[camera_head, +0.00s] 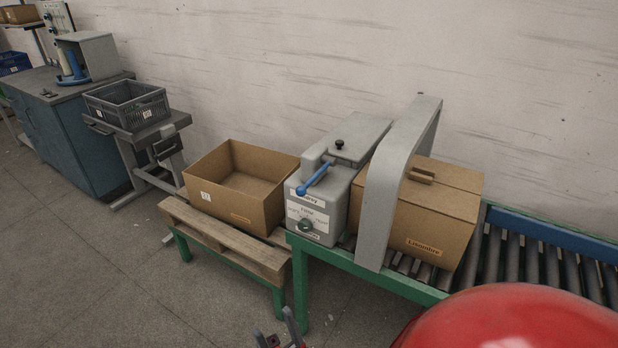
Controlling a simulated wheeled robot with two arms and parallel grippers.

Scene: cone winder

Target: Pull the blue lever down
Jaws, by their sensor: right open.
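The blue lever (316,178) is on the front of a grey machine box (321,206) with white labels and a green round knob. It slants from a pivot at the upper right to a rounded end at the lower left. My right gripper (277,334) shows at the bottom edge, with its two fingers apart and nothing seen between them. It is well below the lever in the picture and apart from it. My left gripper is not in view.
An open cardboard box (236,190) stands on a wooden-topped bench (222,240) left of the machine. A grey arch (390,195) spans a closed carton (435,215) on the roller conveyor (535,262). A grey crate (127,102) stands farther left. Floor is clear at lower left.

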